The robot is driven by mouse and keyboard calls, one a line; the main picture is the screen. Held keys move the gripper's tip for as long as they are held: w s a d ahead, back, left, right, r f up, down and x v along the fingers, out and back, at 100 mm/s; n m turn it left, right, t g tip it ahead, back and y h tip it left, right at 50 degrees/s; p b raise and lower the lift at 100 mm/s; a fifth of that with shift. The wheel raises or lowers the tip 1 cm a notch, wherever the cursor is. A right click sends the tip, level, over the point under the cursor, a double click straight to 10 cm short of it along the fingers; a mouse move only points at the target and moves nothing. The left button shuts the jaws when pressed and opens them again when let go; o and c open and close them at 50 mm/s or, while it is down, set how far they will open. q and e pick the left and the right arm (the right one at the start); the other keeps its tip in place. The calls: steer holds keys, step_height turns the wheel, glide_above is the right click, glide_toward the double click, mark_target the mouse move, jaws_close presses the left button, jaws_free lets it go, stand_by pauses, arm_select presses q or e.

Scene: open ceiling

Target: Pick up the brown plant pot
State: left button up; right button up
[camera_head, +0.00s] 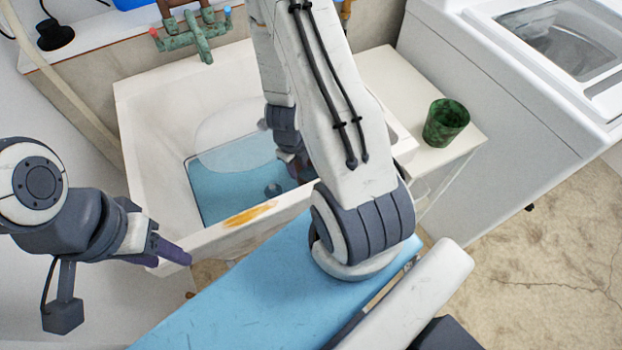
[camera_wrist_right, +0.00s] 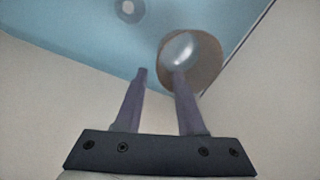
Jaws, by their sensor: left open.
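A brown round pot (camera_wrist_right: 207,73) shows in the right wrist view, on the blue sink bottom near its edge, with a pale shiny patch inside. In the head view the pot is hidden behind my right arm. My right gripper (camera_wrist_right: 160,73) reaches down into the sink, with its two purple fingers apart. Its right fingertip overlaps the pot in the picture; I cannot tell whether it touches. My left gripper (camera_head: 172,254) is open and empty, outside the sink's front left corner.
The white sink (camera_head: 140,130) has high walls around the blue bottom, with a drain (camera_wrist_right: 130,8) and an orange stain on its front rim. A green pot (camera_head: 445,122) stands on a white side table (camera_head: 390,75). A white washing machine (camera_head: 480,110) is at the right.

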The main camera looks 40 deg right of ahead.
mark_target(302, 181)
steer(key=f, duration=0.1)
steer(key=f+b, duration=0.1)
steer(key=f, duration=0.2)
steer(key=shift+d+f+b, duration=0.3)
steer(key=shift+f+b, duration=0.05)
steer(key=shift+w+d+f, duration=0.1)
steer(key=shift+d+f, duration=0.05)
steer(key=shift+f, duration=1.15)
steer(key=shift+w+d+f, duration=0.1)
steer(key=shift+d+f, duration=0.05)
steer(key=shift+f, duration=1.15)
jaws_close()
